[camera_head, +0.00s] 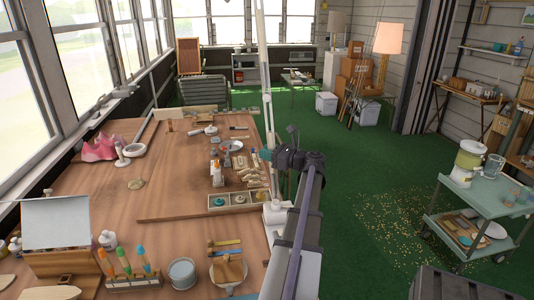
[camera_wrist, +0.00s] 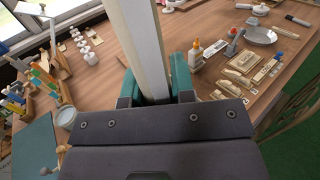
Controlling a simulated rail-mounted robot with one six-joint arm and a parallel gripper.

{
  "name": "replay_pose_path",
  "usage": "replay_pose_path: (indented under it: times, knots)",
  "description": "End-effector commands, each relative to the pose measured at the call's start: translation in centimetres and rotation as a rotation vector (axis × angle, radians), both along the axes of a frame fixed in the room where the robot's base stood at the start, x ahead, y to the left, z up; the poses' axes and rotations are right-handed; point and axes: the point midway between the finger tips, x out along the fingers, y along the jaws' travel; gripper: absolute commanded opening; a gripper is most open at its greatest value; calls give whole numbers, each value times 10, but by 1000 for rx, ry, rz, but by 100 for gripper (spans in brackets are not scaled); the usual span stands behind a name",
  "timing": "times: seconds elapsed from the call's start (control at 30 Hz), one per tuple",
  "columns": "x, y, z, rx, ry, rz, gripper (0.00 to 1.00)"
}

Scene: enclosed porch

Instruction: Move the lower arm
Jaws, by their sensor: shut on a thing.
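A pale, slim lower arm (camera_head: 270,118) rises steeply from a white base (camera_head: 277,214) at the right edge of the wooden table, and its line continues up past the top of the head view. In the wrist view the lower arm (camera_wrist: 138,35) is a broad pale beam running from the top edge down between my fingers. My gripper (camera_head: 267,155) is shut on it partway up, above the base. In the wrist view the teal fingers of my gripper (camera_wrist: 157,92) sit on both sides of the beam. My gripper's dark body hides the part below.
The wooden table (camera_head: 165,235) holds glue bottles (camera_head: 216,175), a compartment tray (camera_head: 233,201), small wooden pieces and brush holders left of the lower arm. A teal cart (camera_head: 480,198) stands at the right. Green floor between them is open, with scattered bits.

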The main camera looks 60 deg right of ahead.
Motion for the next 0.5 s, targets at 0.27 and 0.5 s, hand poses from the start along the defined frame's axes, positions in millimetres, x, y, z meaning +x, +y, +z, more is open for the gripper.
replay_pose_path:
  times: [0.27,0.5]
  knots:
    - [0,1,0,-1,2,2,0]
    - [0,2,-1,-2,3,3,0]
